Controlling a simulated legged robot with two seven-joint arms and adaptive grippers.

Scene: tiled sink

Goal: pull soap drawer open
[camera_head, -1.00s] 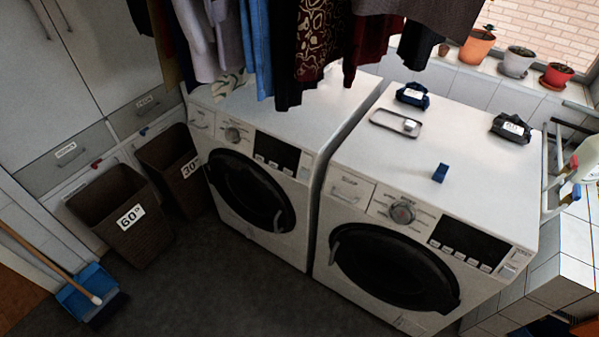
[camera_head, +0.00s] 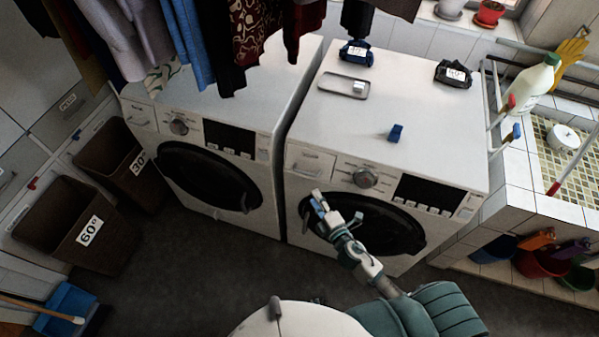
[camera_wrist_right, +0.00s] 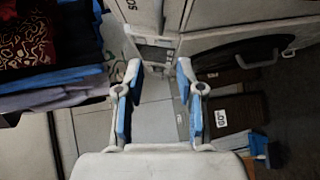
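The soap drawer (camera_head: 310,160) is the panel at the upper left of the right washing machine's front. It looks shut, flush with the front. My right gripper (camera_head: 318,198) is in front of that machine, just below the drawer in the head view, over the upper left of the round door. In the right wrist view its blue-padded fingers (camera_wrist_right: 157,82) stand apart with nothing between them. A pale panel with partly cut-off dark lettering (camera_wrist_right: 140,8) shows at the top there, beyond the fingertips. I see no contact with the drawer. My left gripper is out of view.
The right machine's knob (camera_head: 365,178) is right of the drawer. A tray (camera_head: 343,88) and a small blue item (camera_head: 396,133) are on top. Another washing machine (camera_head: 200,150) stands left. Clothes hang above it; brown baskets (camera_head: 75,215) stand at far left.

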